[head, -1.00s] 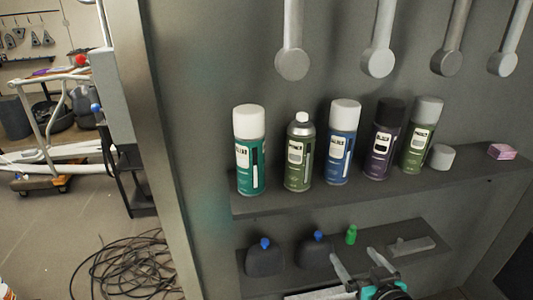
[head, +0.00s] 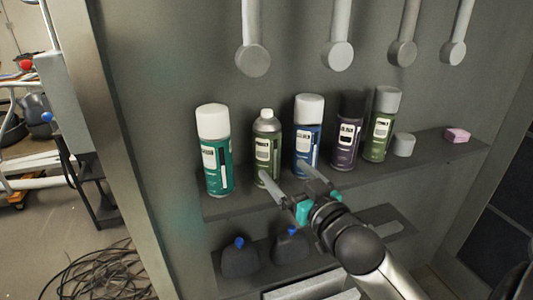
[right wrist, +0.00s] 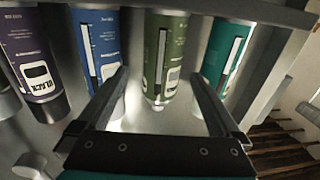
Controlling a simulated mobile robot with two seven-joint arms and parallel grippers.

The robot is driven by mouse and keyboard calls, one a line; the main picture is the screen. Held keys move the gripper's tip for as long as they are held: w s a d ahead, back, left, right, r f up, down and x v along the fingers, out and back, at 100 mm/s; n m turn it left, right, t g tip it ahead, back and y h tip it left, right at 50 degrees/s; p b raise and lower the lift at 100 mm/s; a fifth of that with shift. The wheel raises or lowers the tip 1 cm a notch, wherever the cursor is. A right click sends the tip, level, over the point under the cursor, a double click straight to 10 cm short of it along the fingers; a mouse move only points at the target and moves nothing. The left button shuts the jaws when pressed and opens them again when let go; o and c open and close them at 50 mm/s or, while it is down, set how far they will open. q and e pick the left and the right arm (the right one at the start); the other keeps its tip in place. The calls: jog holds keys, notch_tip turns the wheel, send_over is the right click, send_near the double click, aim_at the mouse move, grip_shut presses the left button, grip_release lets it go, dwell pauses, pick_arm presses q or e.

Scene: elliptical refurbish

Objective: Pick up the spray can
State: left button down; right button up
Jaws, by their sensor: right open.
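Several spray cans stand upright in a row on the upper shelf. From the left they are a teal one with a white cap (head: 216,150), an olive one without a cap (head: 267,143), a blue one (head: 308,137), a purple one (head: 347,132) and a green one with a grey cap (head: 382,124). My right gripper (head: 285,175) is open and empty in front of the shelf, before the olive and blue cans. In the right wrist view, which is upside down, the olive can (right wrist: 164,58) appears between the fingers (right wrist: 160,76). My left gripper is out of view.
A loose grey cap (head: 404,145) and a pink box (head: 457,135) sit at the right of the upper shelf (head: 440,158). Dark blue-topped bottles (head: 240,262) stand on the lower shelf. Grey rods hang above the cans. A cable coil (head: 95,272) lies on the floor.

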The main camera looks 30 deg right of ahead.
aim_at(267, 154)
jog(key=shift+w+d+f+b, duration=0.1)
jog(key=shift+w+d+b, duration=0.05)
jog(key=shift+w, duration=2.05)
jog(key=shift+w+d+b, duration=0.15)
jog(key=shift+w, duration=2.05)
jog(key=c, duration=1.4)
